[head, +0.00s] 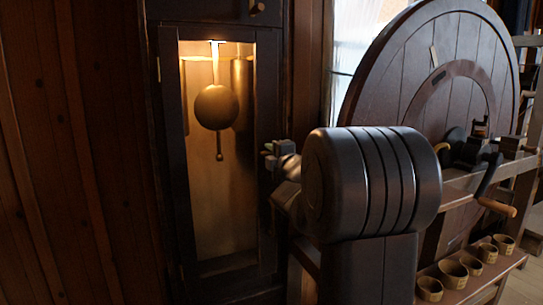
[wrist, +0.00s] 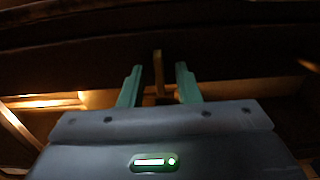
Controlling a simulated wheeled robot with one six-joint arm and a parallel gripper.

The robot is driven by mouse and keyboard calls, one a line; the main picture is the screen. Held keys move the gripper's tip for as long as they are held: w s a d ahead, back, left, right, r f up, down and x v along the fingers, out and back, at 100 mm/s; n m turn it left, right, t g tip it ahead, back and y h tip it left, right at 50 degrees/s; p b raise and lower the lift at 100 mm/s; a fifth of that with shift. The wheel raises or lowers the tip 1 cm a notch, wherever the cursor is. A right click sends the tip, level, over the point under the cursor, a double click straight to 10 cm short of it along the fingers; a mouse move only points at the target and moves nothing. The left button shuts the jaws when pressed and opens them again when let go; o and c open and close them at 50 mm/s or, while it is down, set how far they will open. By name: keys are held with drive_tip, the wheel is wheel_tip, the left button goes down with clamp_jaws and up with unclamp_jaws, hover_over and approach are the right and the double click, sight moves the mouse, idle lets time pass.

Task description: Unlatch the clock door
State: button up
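The clock door (head: 268,110) is a tall, dark frame around a lit pane. It looks closed, and a round pendulum (head: 216,107) hangs behind it. My gripper (head: 267,150) is at the right stile of the door, partly hidden behind my own arm. In the wrist view my gripper (wrist: 159,68) is open, its two green fingers apart. A small upright brass piece, seemingly the latch (wrist: 158,72), stands between the fingers with a gap on each side. In the head view the latch cannot be made out.
A wooden knob (head: 257,7) is on the case above the door. At right stand a large round wooden wheel (head: 400,75), a bench with a crank handle (head: 497,207), and several small cups (head: 453,274) on a low shelf. A plank wall (head: 70,150) is at left.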

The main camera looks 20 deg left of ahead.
clamp_jaws()
drive_tip(key=shift+m+p, duration=0.3)
drive_tip(key=shift+m, duration=0.1)
drive_tip(key=m+p, duration=0.9)
drive_tip(key=m, duration=0.8)
idle(0.4)
